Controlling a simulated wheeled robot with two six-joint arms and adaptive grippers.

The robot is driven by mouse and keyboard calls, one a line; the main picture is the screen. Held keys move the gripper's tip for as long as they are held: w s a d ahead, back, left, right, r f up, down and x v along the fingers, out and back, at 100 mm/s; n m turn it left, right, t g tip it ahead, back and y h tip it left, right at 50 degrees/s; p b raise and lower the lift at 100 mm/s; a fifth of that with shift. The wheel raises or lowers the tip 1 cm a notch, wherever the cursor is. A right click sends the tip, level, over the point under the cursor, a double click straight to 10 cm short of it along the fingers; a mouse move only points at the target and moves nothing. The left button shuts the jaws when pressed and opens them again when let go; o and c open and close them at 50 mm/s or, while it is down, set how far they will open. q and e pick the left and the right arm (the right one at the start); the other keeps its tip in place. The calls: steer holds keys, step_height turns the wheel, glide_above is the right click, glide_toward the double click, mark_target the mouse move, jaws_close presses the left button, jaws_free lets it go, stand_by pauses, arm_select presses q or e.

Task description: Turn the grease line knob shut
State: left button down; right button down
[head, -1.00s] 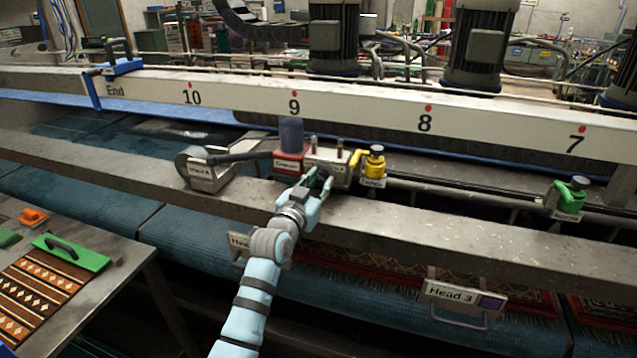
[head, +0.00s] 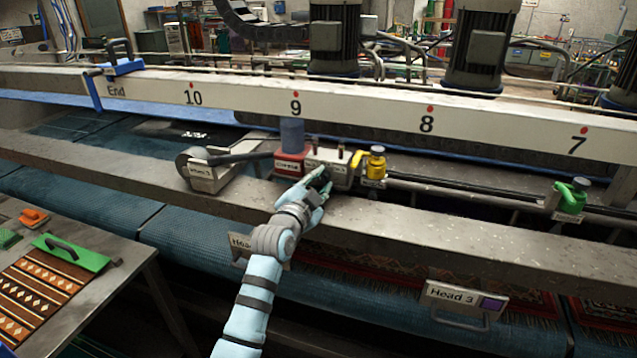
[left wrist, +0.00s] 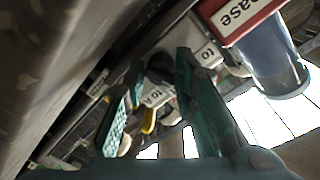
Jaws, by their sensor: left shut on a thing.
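The grease unit (head: 291,160) is a red base with a "Grease" label and a blue-grey cylinder, on the machine's rail. It also shows at the top right of the left wrist view (left wrist: 237,17). A grey block (head: 328,160) with two small pins stands beside it. A dark knob (left wrist: 161,68) shows at the block's front between the fingers, beside labels reading "to" and "to A". My left gripper (head: 318,184) is shut on this knob, its green fingers on either side. In the head view the fingers mostly hide the knob. My right gripper is not in view.
A yellow valve (head: 375,163) stands just right of the block, and a green valve (head: 571,197) is farther right. A lever on a grey bracket (head: 206,173) lies to the left. The numbered beam (head: 360,107) runs behind. The near rail (head: 440,228) is bare.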

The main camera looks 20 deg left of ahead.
arm_select(q)
steer(key=shift+r+m, duration=0.2)
steer(key=shift+m, duration=1.6)
steer(key=c, duration=1.4)
jaws_free()
steer(key=shift+o, duration=0.2)
steer(key=shift+f, duration=0.1)
steer(key=s+a, duration=0.1)
steer(key=s, duration=1.1)
steer(key=shift+r, duration=0.35)
steer(key=shift+w+a, duration=0.1)
